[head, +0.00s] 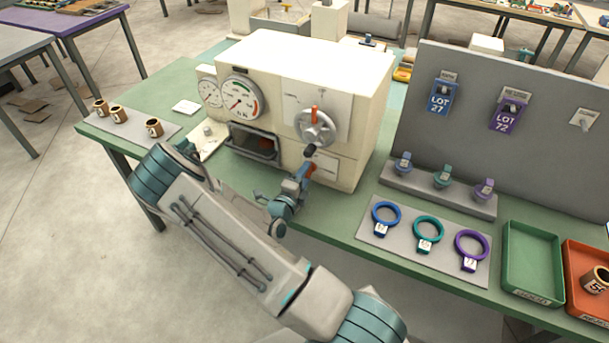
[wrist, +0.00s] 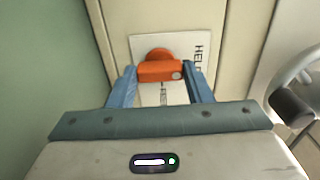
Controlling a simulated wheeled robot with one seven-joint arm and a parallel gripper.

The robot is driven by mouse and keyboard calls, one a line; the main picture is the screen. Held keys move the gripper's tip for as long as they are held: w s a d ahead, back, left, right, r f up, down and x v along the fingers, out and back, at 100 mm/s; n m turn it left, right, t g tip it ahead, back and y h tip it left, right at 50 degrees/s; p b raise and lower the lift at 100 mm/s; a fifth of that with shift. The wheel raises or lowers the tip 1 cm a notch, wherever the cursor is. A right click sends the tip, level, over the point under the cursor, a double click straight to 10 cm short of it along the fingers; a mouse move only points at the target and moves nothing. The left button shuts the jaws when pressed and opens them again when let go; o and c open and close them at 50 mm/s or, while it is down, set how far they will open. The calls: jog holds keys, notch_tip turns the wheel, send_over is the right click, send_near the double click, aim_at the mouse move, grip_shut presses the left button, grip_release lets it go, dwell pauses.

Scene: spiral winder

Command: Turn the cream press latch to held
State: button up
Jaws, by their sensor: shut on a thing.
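The cream press (head: 345,80) stands on the green bench, with gauges, a window and a handwheel on its front. Its orange latch (wrist: 160,71) sits low on the front, over a white label plate (wrist: 145,43). HELD is printed sideways at the plate's right; other lettering below the latch is partly covered. The orange bar lies roughly level across the wrist view, between both blue fingers. My gripper (wrist: 159,73) is shut on this latch. In the head view my gripper (head: 306,173) is at the press's lower front, and hides most of the latch.
The handwheel (head: 314,126) juts out just above my gripper. Blue, teal and purple rings lie on a grey mat (head: 398,246) to the right, by a green tray (head: 532,286) and an orange tray (head: 600,319). Brown cups stand at the left.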

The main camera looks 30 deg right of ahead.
jog(key=o, duration=1)
jog(key=shift+a, duration=0.1)
jog(key=b+v, duration=0.3)
jog(key=v, duration=1)
jog(key=shift+s+a, duration=0.25)
jog(key=shift+a, duration=0.05)
